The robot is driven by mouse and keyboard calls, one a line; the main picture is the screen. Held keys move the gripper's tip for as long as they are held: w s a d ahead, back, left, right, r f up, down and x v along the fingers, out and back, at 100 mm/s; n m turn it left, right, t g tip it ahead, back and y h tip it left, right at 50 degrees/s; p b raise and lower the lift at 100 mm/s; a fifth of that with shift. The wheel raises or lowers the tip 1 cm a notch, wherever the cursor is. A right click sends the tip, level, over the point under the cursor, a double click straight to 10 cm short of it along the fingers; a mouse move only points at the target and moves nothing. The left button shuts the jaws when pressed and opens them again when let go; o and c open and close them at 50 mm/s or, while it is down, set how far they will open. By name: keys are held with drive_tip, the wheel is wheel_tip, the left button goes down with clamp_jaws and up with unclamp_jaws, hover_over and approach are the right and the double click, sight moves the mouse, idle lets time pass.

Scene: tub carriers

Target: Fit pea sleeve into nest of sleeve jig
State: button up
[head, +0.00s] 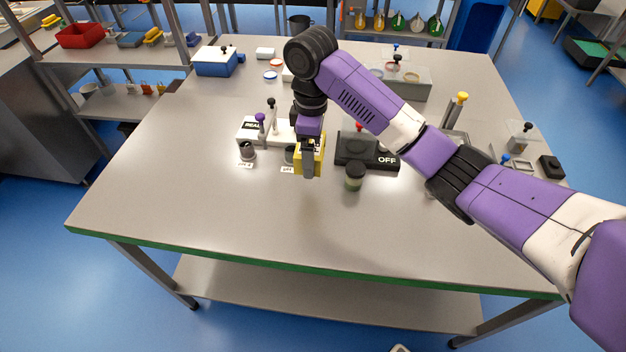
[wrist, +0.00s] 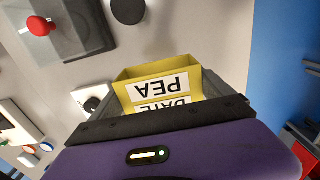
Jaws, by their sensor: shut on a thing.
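My gripper (head: 309,168) is shut on the pea sleeve (head: 321,152), a yellow sleeve held over the middle of the table. In the wrist view the sleeve (wrist: 158,70) sits between the two grey fingers, with its rim away from the palm. White labels on it read PEA and DATE, upside down in the picture. The fingers hide its sides. In the head view my gripper covers much of it, and the gap to the table is hard to judge. I cannot tell which thing is the sleeve jig; no nest is clearly in view.
A white SEAL device (head: 253,127) and small dark cup (head: 247,151) stand left of my gripper. A black OFF device (head: 378,157) and dark-lidded jar (head: 355,178) stand right. A grey box (head: 408,88) stands farther back. The table's front (head: 250,215) is clear.

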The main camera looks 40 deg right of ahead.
drive_tip(key=b, duration=0.2)
hover_over(312, 188)
wheel_tip(312, 188, down, 6)
drive_tip(key=shift+r, duration=0.15)
drive_tip(key=shift+f, duration=2.45)
drive_tip(key=shift+f, duration=0.2)
drive_tip(key=o, duration=1.1)
drive_tip(key=shift+c, duration=0.2)
drive_tip(key=shift+r, duration=0.15)
wheel_tip(312, 188, up, 12)
drive_tip(key=p, duration=0.2)
drive_tip(key=shift+p, duration=0.4)
